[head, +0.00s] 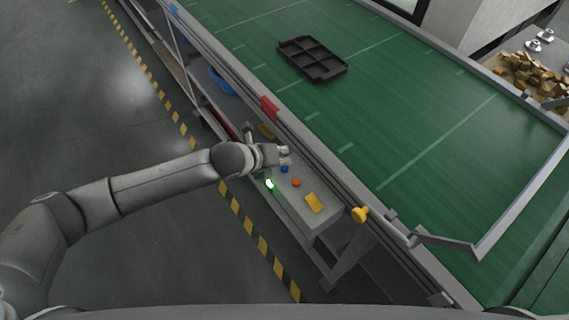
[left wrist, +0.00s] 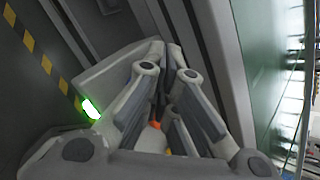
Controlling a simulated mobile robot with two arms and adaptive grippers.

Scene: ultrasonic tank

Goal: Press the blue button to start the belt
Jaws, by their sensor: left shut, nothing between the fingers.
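The small blue button (head: 284,169) shows on the grey control box (head: 325,215) beside the belt in the head view. My left gripper (head: 284,155) is shut and empty, at the box, just above the blue button in the picture. I cannot tell whether it touches the button. An orange button (head: 296,182) is close by, and a bit of orange (left wrist: 155,125) shows between the finger links in the left wrist view. The green belt (head: 430,130) lies right of the box. My right gripper is out of view.
A lit green lamp (head: 269,183) and a yellow plate (head: 314,203) are on the box. A yellow knob (head: 359,214) sticks out from the belt's side rail. A black divided tray (head: 312,59) lies on the belt. The floor at left is clear.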

